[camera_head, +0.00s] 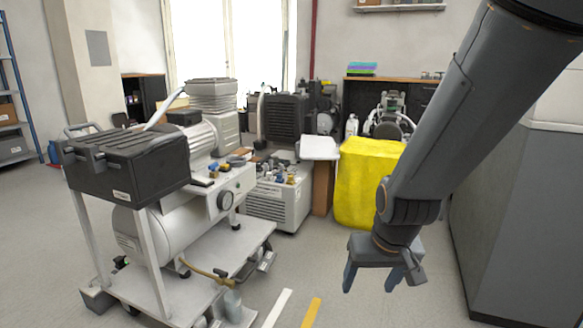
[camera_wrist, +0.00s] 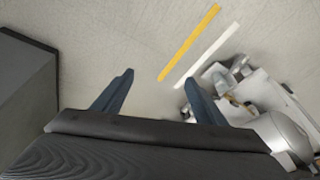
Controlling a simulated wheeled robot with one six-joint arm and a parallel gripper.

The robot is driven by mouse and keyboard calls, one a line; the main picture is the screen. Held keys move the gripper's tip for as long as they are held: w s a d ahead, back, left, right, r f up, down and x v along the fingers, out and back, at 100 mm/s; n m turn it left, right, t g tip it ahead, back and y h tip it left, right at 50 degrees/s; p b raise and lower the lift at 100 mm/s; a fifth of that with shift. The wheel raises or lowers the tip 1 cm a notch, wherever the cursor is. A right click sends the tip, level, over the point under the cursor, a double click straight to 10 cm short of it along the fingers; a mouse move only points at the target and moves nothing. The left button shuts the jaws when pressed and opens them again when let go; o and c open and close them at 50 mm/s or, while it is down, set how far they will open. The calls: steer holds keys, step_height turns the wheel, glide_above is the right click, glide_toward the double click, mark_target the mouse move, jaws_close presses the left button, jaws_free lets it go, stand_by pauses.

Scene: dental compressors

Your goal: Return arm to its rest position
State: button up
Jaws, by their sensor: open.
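My arm reaches in from the upper right of the head view and hangs downward. My gripper (camera_head: 371,283) is at its lower end, pointing down above the floor, in front of a yellow covered block. In the wrist view my gripper (camera_wrist: 158,92) shows two blue fingers spread wide apart, with only grey floor between them. It is open and holds nothing.
A compressor cart (camera_head: 150,220) stands at the left; part of it also shows in the wrist view (camera_wrist: 262,92). The yellow block (camera_head: 366,180) is behind my gripper. A grey cabinet (camera_head: 520,220) stands close at the right. Floor between carries white and yellow strips (camera_head: 312,312).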

steer(key=s+d+g, duration=0.1)
steer(key=s+d, duration=0.2)
steer(key=s, duration=0.2)
steer(key=s+a+r+n+g+y, duration=0.1)
steer(key=s+a+r+n, duration=0.3)
steer(key=s+a, duration=0.5)
steer(key=s+a+r+n+g+y, duration=0.15)
steer(key=s+a+r, duration=0.45)
steer(key=a, duration=0.6)
steer(key=d+r+m+h+p, duration=0.1)
steer(key=d+r+m+p, duration=0.1)
steer(key=d+r+p, duration=0.8)
steer(key=s+d+r+m+h+p, duration=0.1)
steer(key=d+r+p, duration=0.9)
steer(key=p, duration=1.6)
steer(key=shift+d+r+m+h+p, duration=0.4)
steer(key=shift+r+m, duration=0.85)
steer(key=shift+r, duration=1.8)
steer(key=shift+a, duration=0.1)
